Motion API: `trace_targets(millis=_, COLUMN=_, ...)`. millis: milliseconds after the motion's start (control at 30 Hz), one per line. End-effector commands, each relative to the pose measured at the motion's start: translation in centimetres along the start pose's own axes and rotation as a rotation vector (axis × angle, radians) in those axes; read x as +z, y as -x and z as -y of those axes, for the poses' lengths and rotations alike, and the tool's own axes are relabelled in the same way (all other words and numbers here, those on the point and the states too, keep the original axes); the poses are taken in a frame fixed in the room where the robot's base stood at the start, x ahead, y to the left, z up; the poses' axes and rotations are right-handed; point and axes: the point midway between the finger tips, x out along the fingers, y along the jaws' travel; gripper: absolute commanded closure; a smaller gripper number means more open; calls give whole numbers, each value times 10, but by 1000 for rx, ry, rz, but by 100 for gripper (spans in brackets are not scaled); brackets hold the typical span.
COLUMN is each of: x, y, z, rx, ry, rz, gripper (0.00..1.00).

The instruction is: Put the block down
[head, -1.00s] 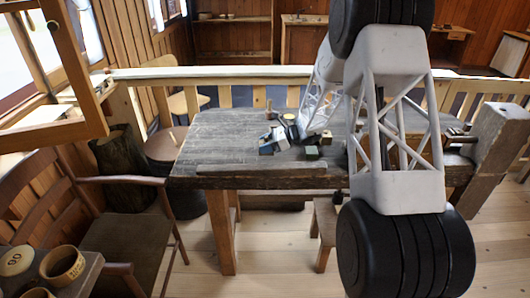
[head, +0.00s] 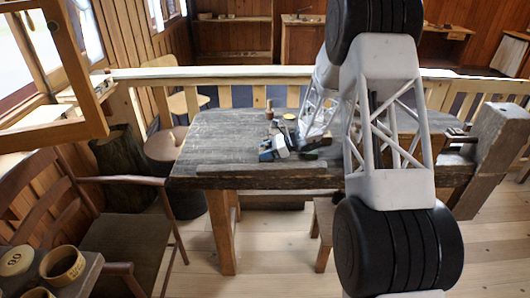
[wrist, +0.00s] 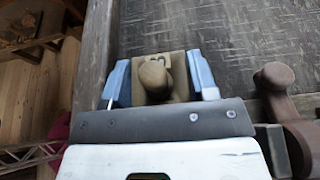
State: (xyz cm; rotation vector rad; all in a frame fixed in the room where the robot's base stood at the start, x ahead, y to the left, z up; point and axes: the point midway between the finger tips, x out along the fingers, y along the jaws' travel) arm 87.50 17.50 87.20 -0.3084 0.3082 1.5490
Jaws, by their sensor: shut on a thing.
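In the wrist view my gripper (wrist: 161,82) has its two blue fingers on either side of a tan-brown block (wrist: 180,90), shut on it. A rounded brown knob (wrist: 155,78) shows in front of the block's face; I cannot tell whether it is part of it. The block is over the grey workbench (wrist: 230,40), close to the bench's edge; I cannot tell whether it touches the top. In the head view my gripper (head: 270,150) is low over the bench's near middle, and the block is too small to make out there.
A reddish-brown turned piece (wrist: 275,85) lies right of the gripper in the wrist view. A wooden peg-like piece (head: 268,105) and a yellow round piece (head: 290,116) are behind the gripper. The bench's left part (head: 215,135) is clear. A wooden chair (head: 125,235) stands at left.

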Motion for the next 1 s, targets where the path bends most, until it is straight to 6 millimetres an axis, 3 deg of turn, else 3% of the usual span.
trace_targets(millis=267, x=-2, y=-1, z=0, rx=0, ry=-1, rz=0, gripper=71)
trace_targets(millis=300, x=-3, y=-1, z=0, rx=0, ry=-1, rz=0, gripper=45)
trace_targets(millis=467, x=-2, y=-1, z=0, rx=0, ry=-1, rz=0, gripper=21)
trace_targets(millis=867, x=0, y=0, z=0, rx=0, ry=0, rz=0, gripper=21)
trace_targets(millis=1000, x=0, y=9, z=0, rx=-2, ry=-1, rz=0, gripper=21)
